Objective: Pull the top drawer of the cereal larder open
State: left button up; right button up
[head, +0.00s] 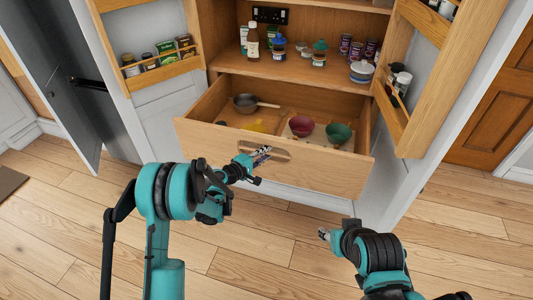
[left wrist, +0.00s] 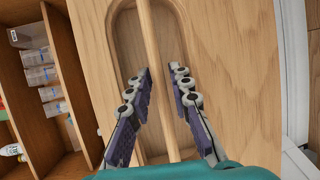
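The cereal larder's wooden drawer (head: 320,174) stands pulled well out below the shelves, and its inside shows in the head view. Its front has a long rounded recess with a bar handle (head: 266,151). My left gripper (head: 262,156) is at this handle. In the left wrist view, the left gripper's fingers (left wrist: 160,72) lie on either side of the wooden bar (left wrist: 148,30), with a gap visible on the right side, so it looks open around the bar. My right gripper (head: 324,234) is low, in front of the drawer and apart from it; its finger opening is unclear.
The drawer holds a pan (head: 246,103), a red bowl (head: 301,126) and a green bowl (head: 338,133). Bottles and jars stand on the shelf above. Open doors with racks (head: 163,66) flank the larder on both sides. The wooden floor (head: 265,240) in front is clear.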

pick_arm(q)
jog(key=v, duration=1.1)
jog(key=shift+s+a, duration=0.2)
jog(key=s+a+r+m+g+y, duration=0.1)
jog(key=s+r+m+g+y, duration=0.1)
jog(key=s+r+m, duration=0.3)
jog(key=s+a+r+m+g+y, duration=0.15)
jog(key=s+r, duration=0.25)
jog(key=s, duration=0.4)
jog(key=s+a+m+y, duration=0.2)
jog(key=s+a+y, duration=0.1)
jog(key=s, duration=0.6)
jog(key=s+a+m+g+y, duration=0.1)
jog(key=s+a+m+y, duration=0.1)
jog(key=s+a, duration=0.3)
jog(key=s+y, duration=0.1)
jog(key=s, duration=0.3)
jog(key=shift+f+y, duration=0.2)
jog(key=shift+y, duration=0.15)
